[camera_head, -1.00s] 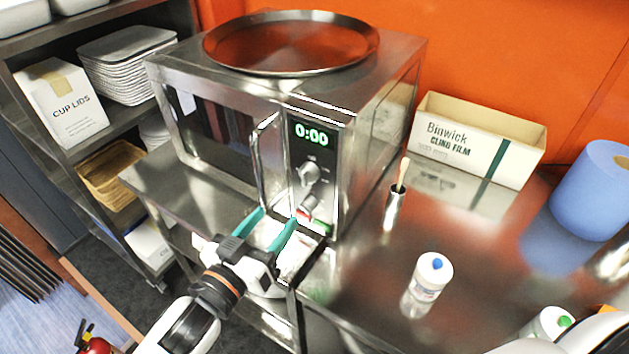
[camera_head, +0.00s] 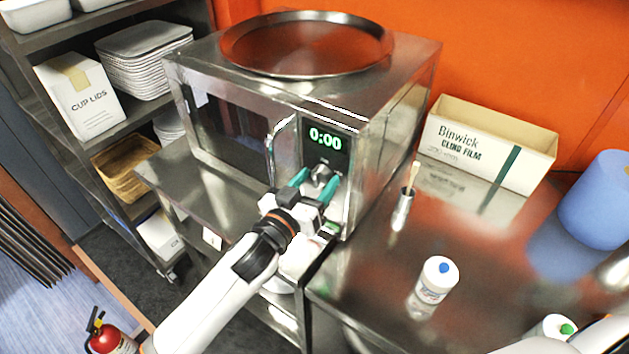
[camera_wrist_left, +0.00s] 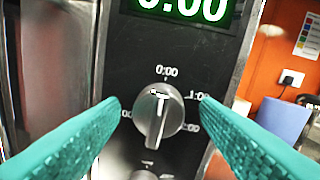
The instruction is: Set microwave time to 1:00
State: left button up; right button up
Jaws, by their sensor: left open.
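The steel microwave (camera_head: 235,75) stands on a steel counter, its door shut and its green display (camera_head: 325,139) reading 0:00. The grey timer knob (camera_head: 322,174) is below the display, partly hidden by my gripper in the head view. In the left wrist view the knob (camera_wrist_left: 158,115) shows whole, with 0:00 marked above it and 1:00 at its upper right. My left gripper (camera_head: 315,179) is open with teal fingers on either side of the knob; I cannot tell whether they touch it. My right gripper is not in view.
A round steel tray (camera_head: 306,68) lies on the microwave. The door handle (camera_head: 271,150) is just left of the knob. To the right are a cling film box (camera_head: 480,140), a metal holder (camera_head: 402,212), a white bottle (camera_head: 435,280) and a blue roll (camera_head: 600,205).

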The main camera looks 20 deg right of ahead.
pick_arm(q)
jog(key=c, duration=1)
jog(key=m, duration=0.5)
jog(key=shift+m, duration=0.4)
jog(key=m, duration=0.6)
jog(key=shift+f+h+p, duration=0.1)
jog(key=shift+h+p, duration=0.2)
jog(key=shift+h, duration=0.1)
jog(key=shift+m, duration=0.3)
jog(key=o, duration=1)
